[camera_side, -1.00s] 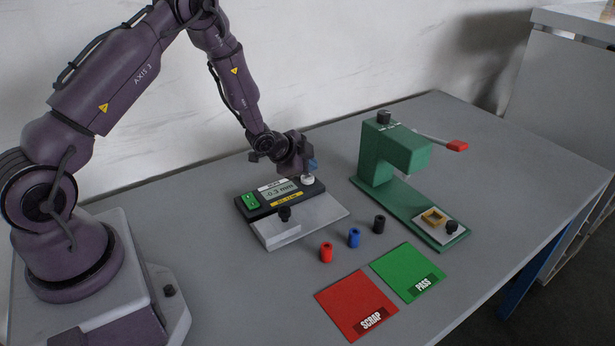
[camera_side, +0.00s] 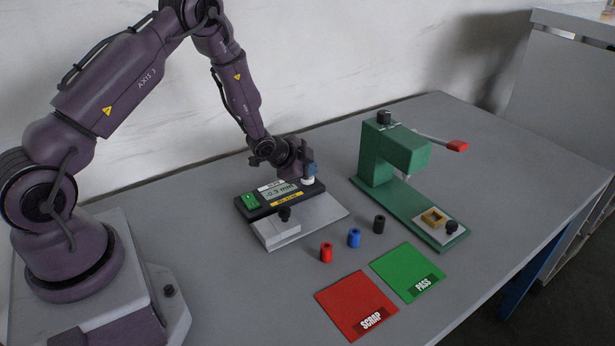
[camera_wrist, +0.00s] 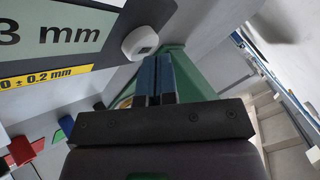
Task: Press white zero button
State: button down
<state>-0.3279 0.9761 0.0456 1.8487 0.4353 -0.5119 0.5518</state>
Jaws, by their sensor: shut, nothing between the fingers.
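The gauge (camera_side: 262,206) is a dark box with a display (camera_side: 280,191) and a green button (camera_side: 250,201). The white zero button (camera_side: 307,181) sits at its right end, partly hidden by my gripper in the side view. In the wrist view the round white button (camera_wrist: 140,42) shows just left of my fingertips. My gripper (camera_side: 310,170) is shut and empty, its blue fingertips right over or beside the button. It also shows in the wrist view (camera_wrist: 155,62). I cannot tell whether the fingertips touch the button.
A light plate (camera_side: 318,212) with a black knob (camera_side: 285,213) lies in front. Red (camera_side: 326,252), blue (camera_side: 354,238) and black (camera_side: 379,224) cylinders stand nearby. A green press (camera_side: 395,155) is to the right; red SCRAP (camera_side: 350,298) and green PASS (camera_side: 402,265) mats lie in front.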

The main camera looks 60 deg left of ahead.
jog(key=shift+f, duration=0.25)
dwell(0.3)
jog(key=shift+r, duration=0.85)
jog(key=shift+r, duration=2.5)
